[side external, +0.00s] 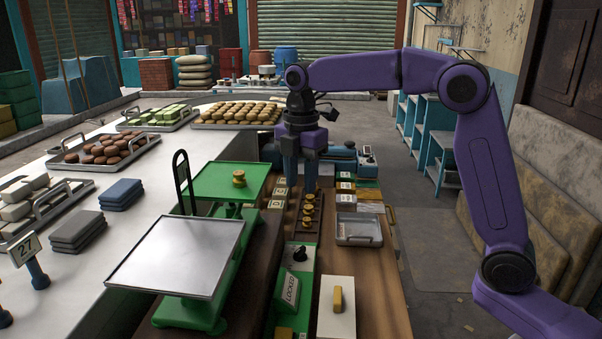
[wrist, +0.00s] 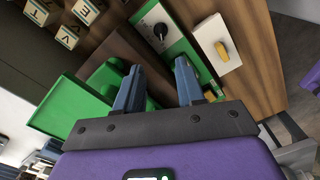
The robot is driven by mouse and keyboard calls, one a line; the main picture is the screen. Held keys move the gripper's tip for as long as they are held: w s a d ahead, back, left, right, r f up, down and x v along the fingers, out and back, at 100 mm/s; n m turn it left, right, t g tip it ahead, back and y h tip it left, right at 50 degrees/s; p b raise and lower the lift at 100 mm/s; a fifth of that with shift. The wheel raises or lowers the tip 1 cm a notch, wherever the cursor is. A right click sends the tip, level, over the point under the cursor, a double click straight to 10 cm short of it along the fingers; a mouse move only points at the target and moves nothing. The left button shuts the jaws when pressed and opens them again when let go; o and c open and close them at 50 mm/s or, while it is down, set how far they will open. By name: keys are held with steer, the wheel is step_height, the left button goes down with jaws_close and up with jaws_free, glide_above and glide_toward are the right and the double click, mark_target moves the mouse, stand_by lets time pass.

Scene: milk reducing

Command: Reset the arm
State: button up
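My gripper (side external: 301,172) points down over the brown work table (side external: 378,292), behind a dark strip holding several brass weights (side external: 308,214). In the wrist view my gripper (wrist: 158,74) has its two blue-grey fingers spread apart, with nothing held between them. A green box with a black knob (side external: 299,254) stands at the front of the table; it also shows beyond the fingers in the wrist view (wrist: 149,20). The arm is raised and bent, reaching in from the right.
A green scale has a green pan (side external: 214,184) with a brass piece (side external: 239,178) on it and a silver pan (side external: 186,256). A metal tray (side external: 357,231) and a white block with a yellow handle (side external: 325,310) are right of the weights. Loaded trays line the white counter (side external: 139,206).

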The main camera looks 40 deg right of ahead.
steer(key=shift+r, duration=0.4)
steer(key=s+d+f+m, duration=0.2)
steer(key=s+f+m, duration=0.1)
steer(key=s, duration=0.8)
steer(key=s+d+f+m, duration=0.2)
steer(key=s+f, duration=0.2)
steer(key=s, duration=0.7)
steer(key=s+d+f+m, duration=0.2)
steer(key=s+f+m, duration=0.1)
steer(key=s, duration=0.9)
steer(key=shift+f+m, duration=0.3)
steer(key=shift+f, duration=0.15)
